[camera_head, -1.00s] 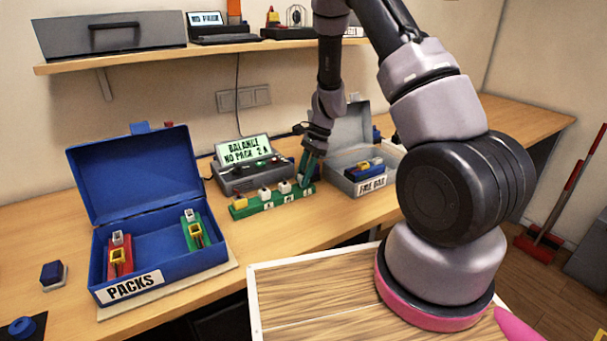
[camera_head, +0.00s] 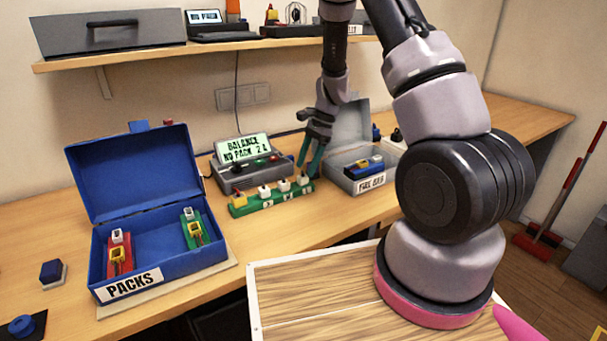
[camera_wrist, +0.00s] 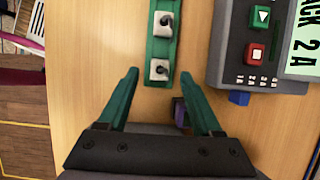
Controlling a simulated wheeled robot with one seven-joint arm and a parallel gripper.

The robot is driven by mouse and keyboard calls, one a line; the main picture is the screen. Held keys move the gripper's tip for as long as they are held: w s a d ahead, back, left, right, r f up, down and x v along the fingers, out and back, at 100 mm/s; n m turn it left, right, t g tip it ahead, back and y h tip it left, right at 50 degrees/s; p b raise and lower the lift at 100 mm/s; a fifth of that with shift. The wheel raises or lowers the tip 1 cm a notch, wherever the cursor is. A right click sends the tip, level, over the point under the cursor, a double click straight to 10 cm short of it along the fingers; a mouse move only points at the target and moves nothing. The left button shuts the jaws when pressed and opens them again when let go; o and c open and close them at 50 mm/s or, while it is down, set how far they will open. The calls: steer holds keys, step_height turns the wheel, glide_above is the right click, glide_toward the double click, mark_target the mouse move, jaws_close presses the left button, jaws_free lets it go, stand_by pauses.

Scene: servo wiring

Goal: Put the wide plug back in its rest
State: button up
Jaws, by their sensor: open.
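I cannot tell which is the wide plug. My gripper (camera_head: 309,165) is above and behind the strip's right end. In the wrist view my gripper's (camera_wrist: 158,76) teal fingers are apart, with nothing held between them.
A grey balance device (camera_head: 243,176) reading "BALANCE NO PACK 2 A" stands behind the strip. A grey open case (camera_head: 370,184) is close to the right. A blue open PACKS case (camera_head: 165,280) with packs is at the left. Bench in front of the strip is clear.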

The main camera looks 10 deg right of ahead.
steer(key=v, duration=0.6)
steer(key=shift+r, duration=0.3)
steer(key=shift+d, duration=0.15)
steer(key=s+r+n+t, duration=0.2)
steer(key=s+r+n, duration=0.15)
steer(key=r, duration=0.65)
steer(key=s+r+n+t, duration=0.2)
steer(key=s+r, duration=0.3)
steer(key=r, duration=0.5)
steer(key=s+d+r+n+t+h, duration=0.1)
steer(key=s+r+n+t, duration=0.1)
steer(key=s+r, duration=0.2)
steer(key=s+d+r+n+t+h, duration=0.1)
steer(key=s+r, duration=0.4)
steer(key=s, duration=0.6)
steer(key=shift+n+t, duration=0.8)
steer(key=shift+n, duration=0.15)
